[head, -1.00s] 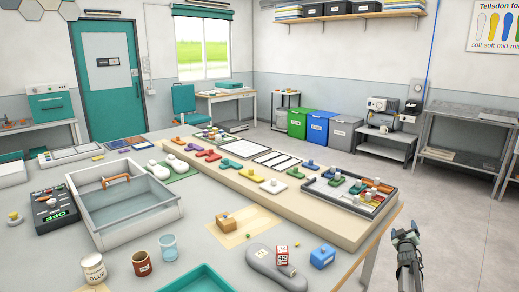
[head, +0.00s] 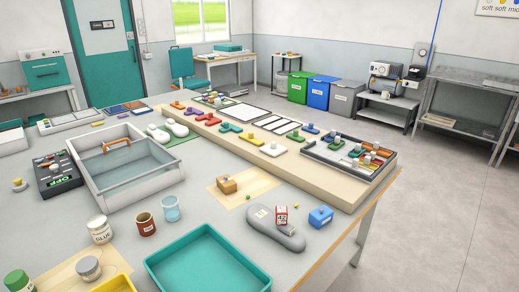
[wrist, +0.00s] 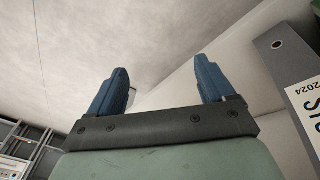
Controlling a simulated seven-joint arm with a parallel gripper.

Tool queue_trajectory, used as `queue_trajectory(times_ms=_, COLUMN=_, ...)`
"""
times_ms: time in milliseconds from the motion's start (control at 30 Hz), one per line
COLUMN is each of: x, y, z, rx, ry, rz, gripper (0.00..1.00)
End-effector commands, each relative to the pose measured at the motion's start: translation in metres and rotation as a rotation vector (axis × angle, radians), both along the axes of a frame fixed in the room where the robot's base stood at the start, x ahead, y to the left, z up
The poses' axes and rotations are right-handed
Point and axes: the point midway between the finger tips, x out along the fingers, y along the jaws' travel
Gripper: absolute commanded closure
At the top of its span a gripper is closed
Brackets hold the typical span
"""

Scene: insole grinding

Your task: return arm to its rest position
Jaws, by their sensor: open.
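My gripper (wrist: 165,90) shows in the wrist view with its two blue fingers wide apart and nothing between them. It points toward a pale wall and ceiling area, away from the table. In the head view my arm and gripper are out of the picture. The work table (head: 330,258) fills the lower part of the head view, and no part of my arm is over the visible tabletop.
On the table are a teal tray (head: 207,262), a grey basin (head: 170,178), a grey insole (head: 272,230) with a red-and-white block (head: 281,215), and a blue block (head: 320,217). A raised board (head: 270,165) carries coloured pieces. Floor at right (head: 440,200) is clear.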

Motion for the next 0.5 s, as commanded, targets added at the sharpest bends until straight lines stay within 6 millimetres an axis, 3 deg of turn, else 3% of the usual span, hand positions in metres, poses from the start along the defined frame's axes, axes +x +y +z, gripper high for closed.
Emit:
queue_trajectory(times_ms=33, x=-0.032, y=0.017, z=-0.007, rx=0.021, ry=0.068, rz=-0.004, gripper=0.18)
queue_trajectory(times_ms=233, x=-0.142, y=0.067, z=-0.028, rx=0.092, ry=0.336, rz=-0.034, gripper=0.18)
queue_trajectory(times_ms=400, x=-0.232, y=0.100, z=-0.027, rx=0.128, ry=0.559, rz=-0.058, gripper=0.18)
queue_trajectory(times_ms=500, x=-0.273, y=0.112, z=-0.021, rx=0.140, ry=0.666, rz=-0.070, gripper=0.18)
